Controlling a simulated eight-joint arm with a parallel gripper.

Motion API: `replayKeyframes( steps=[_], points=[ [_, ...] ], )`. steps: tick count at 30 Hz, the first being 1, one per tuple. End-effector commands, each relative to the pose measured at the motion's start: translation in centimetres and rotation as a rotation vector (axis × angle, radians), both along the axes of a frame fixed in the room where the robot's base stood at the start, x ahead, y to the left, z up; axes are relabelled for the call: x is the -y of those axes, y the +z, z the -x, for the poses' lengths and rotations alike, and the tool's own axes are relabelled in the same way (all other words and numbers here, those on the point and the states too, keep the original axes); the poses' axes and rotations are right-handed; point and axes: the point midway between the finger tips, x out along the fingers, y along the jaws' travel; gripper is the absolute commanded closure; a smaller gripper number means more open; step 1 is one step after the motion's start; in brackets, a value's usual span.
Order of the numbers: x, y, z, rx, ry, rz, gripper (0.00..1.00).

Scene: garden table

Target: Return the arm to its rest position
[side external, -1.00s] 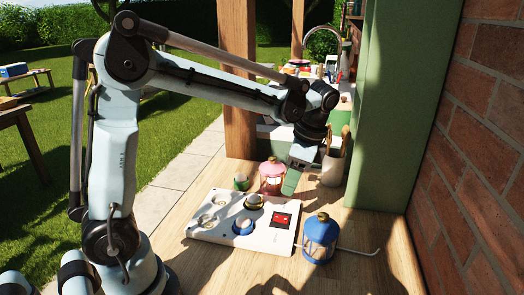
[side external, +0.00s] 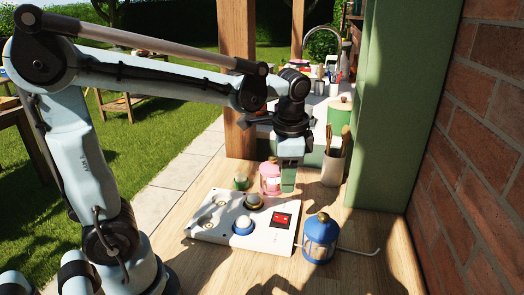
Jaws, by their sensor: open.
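My gripper (side external: 288,186) points down above the wooden table (side external: 225,272), behind the white panel and just right of the pink lantern. Its green fingers overlap the lantern's right edge in this view, and I cannot tell whether they touch it. Nothing shows held between the fingers. My arm reaches across from the left, its elbow high at the upper left. The pink lantern (side external: 269,180) stands upright on the table.
A white panel (side external: 265,238) with round fittings and a red display lies in front. A blue lantern (side external: 320,240) stands at its right, near a white cable (side external: 362,251). A utensil pot (side external: 332,168), a small green item (side external: 241,181) and a green post (side external: 385,110) are close by.

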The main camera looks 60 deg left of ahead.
Motion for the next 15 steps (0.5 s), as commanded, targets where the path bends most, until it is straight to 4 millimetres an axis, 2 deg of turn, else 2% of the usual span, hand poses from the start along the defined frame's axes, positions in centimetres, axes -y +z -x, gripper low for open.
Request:
replayKeyframes(
  steps=[6,15],
  points=[
    [0.9,-0.2,2.7,0.236,0.189,0.088,0.49],
    [1.9,-1.5,5.0,0.496,0.421,0.250,0.49]
  ],
)
